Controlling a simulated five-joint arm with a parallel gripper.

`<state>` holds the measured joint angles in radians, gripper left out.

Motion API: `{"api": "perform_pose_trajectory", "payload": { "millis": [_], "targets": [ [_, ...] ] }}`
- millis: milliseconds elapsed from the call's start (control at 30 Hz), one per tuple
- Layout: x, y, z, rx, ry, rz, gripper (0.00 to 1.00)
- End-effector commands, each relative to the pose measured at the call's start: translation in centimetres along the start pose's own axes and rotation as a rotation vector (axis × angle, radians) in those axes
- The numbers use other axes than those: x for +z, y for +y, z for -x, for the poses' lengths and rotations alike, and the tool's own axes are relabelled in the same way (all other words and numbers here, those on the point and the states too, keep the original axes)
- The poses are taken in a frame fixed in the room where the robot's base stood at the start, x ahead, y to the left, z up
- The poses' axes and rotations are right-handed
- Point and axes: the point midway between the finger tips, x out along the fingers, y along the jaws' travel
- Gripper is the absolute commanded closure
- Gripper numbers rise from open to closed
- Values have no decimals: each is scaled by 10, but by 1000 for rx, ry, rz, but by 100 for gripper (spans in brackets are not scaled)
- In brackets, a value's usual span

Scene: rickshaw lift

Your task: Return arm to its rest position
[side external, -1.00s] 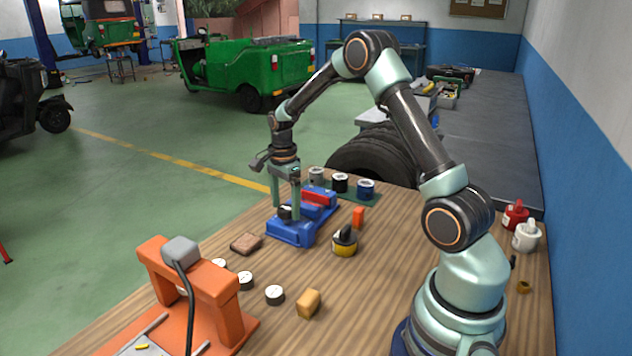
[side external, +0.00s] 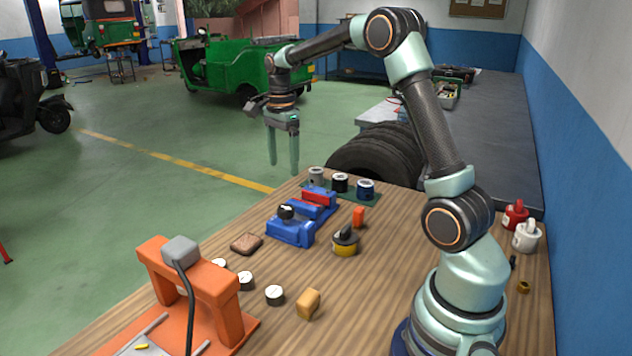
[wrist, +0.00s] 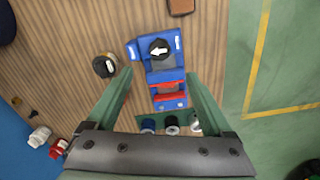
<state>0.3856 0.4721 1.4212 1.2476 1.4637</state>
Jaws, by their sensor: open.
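My gripper (side external: 283,148) hangs open and empty in the air above the far left edge of the wooden table, well clear of the blue fixture (side external: 291,233). In the wrist view its two fingers (wrist: 160,98) are spread wide, with nothing between the tips. The blue fixture lies below and carries a dark round knob (side external: 286,212) and a red block (side external: 317,197). In the wrist view the knob (wrist: 158,48) shows a white arrow. My arm is bent, with its elbow high above the table.
Several small cylinders (side external: 340,183) stand on a green mat behind the fixture. A yellow-and-black round pot (side external: 345,241), a brown block (side external: 247,243) and an orange press frame (side external: 190,285) stand on the table. Red and white bottles (side external: 526,236) stand at right. Tyres (side external: 378,155) lie beyond the table.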

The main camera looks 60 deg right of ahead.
Motion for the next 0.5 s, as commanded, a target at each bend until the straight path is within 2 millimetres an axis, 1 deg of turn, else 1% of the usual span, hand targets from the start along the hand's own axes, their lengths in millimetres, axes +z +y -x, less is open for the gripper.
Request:
{"api": "perform_pose_trajectory", "payload": {
  "millis": [267,367,467,500],
  "targets": [
    [2,2,3,-6,1,19,15],
    [12,8,13,-30,4,103,15],
    [29,22,30,-73,13,260,15],
    [36,30,37,-95,19,337,15]
  ]
}}
